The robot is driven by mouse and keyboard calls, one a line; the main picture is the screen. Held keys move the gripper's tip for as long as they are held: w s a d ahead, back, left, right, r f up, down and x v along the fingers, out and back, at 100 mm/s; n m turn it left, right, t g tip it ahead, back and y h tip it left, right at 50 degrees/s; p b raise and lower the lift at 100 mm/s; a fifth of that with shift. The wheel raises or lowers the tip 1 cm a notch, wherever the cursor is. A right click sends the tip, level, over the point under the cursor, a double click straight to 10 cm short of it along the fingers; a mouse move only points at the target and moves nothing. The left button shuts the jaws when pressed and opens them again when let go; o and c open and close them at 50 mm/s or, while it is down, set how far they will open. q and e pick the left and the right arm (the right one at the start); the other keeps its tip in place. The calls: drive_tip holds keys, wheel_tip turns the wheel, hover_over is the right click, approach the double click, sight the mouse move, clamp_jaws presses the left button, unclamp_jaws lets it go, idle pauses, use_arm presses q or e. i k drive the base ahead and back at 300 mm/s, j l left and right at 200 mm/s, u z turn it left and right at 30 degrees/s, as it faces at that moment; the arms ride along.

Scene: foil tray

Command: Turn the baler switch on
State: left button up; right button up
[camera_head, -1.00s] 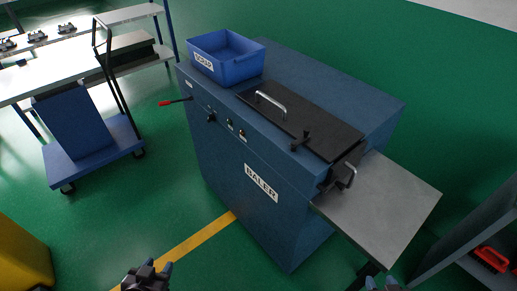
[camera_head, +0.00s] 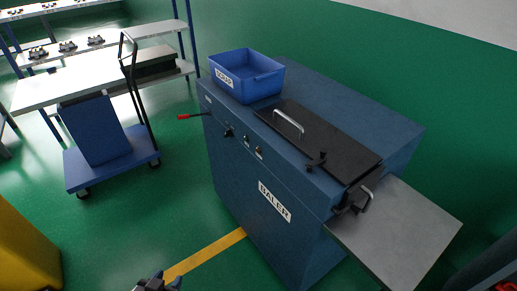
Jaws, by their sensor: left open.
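The blue baler (camera_head: 240,185) stands right of the middle, with a BALER label on its front. Its front edge carries a black rotary-looking switch (camera_head: 228,131), two small buttons or lamps (camera_head: 253,147) and a lever with a red grip (camera_head: 184,117) sticking out to the left. I cannot tell the switch's setting at this size. A black lid (camera_head: 330,146) with a metal handle lies closed on top. My left gripper (camera_head: 158,284) shows only partly at the bottom edge, open, well below and apart from the baler. My right gripper is out of view.
A blue scrap bin (camera_head: 262,88) sits on the baler's back left. A grey side shelf (camera_head: 400,228) juts out right. A blue cart (camera_head: 110,160) and workbenches stand left; a yellow object (camera_head: 25,245) is at lower left. Green floor between is clear.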

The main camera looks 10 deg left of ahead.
sight(227, 134)
drive_tip(key=i+j+z, duration=0.1)
drive_tip(key=j, duration=0.9)
drive_tip(key=i+j+z, duration=0.15)
drive_tip(key=j, duration=0.35)
drive_tip(key=i+l, duration=0.4)
drive_tip(key=l, duration=0.05)
